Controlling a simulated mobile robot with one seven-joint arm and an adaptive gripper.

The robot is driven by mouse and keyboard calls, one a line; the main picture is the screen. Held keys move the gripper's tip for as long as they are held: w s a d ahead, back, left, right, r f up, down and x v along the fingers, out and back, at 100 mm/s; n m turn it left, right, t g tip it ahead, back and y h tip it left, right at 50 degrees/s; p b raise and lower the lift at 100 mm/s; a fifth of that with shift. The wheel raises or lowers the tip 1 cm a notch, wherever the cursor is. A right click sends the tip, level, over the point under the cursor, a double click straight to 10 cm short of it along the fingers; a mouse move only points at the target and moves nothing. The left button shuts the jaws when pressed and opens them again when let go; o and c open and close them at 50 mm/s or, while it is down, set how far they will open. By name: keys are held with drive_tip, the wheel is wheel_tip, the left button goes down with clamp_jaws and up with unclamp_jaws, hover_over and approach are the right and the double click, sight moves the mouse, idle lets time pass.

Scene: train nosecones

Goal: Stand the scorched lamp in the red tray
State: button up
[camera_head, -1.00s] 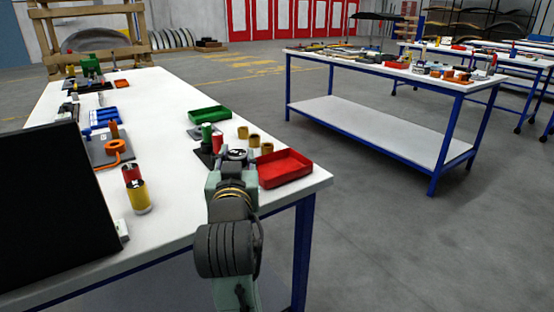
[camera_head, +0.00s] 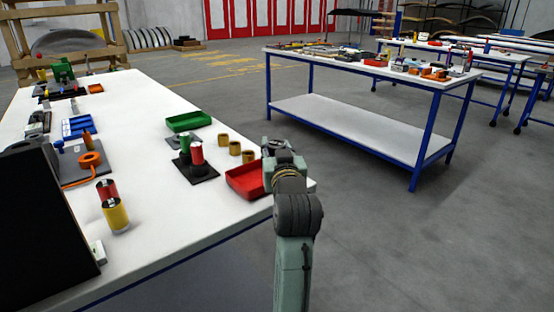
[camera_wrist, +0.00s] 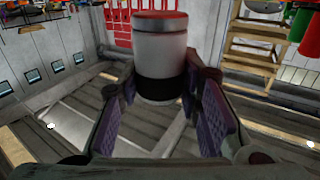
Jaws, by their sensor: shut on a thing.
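My gripper (camera_head: 280,150) is at the right end of the red tray (camera_head: 240,185), covering part of the tray from the head camera. In the wrist view my gripper (camera_wrist: 163,88) is shut on a lamp (camera_wrist: 160,50), a pale cylinder with a red top and a dark, scorched-looking band low on its side. The lamp stands between the finger pads, which grip it near the dark band. In the head view the lamp is hidden or too small to make out. The visible part of the tray looks empty.
A green lamp (camera_head: 185,143) and a red lamp (camera_head: 197,154) stand on a black plate left of the tray. Several tan cylinders (camera_head: 235,148) are behind it, with a green tray (camera_head: 188,121) beyond.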

drive_tip(key=shift+f, duration=1.7)
drive_tip(key=shift+f, duration=0.15)
drive_tip(key=shift+f, duration=0.15)
drive_tip(key=o, duration=1.2)
drive_tip(key=shift+r, duration=0.3)
drive_tip(key=s+p, duration=0.2)
drive_tip(key=s, duration=0.1)
drive_tip(key=s+p, duration=0.1)
drive_tip(key=s, duration=0.2)
drive_tip(key=s+d+p, duration=0.1)
drive_tip(key=s+p, duration=0.1)
drive_tip(key=s, duration=0.1)
drive_tip(key=shift+s+r+p, duration=0.2)
drive_tip(key=shift+r+p, duration=0.05)
drive_tip(key=shift+p, duration=0.05)
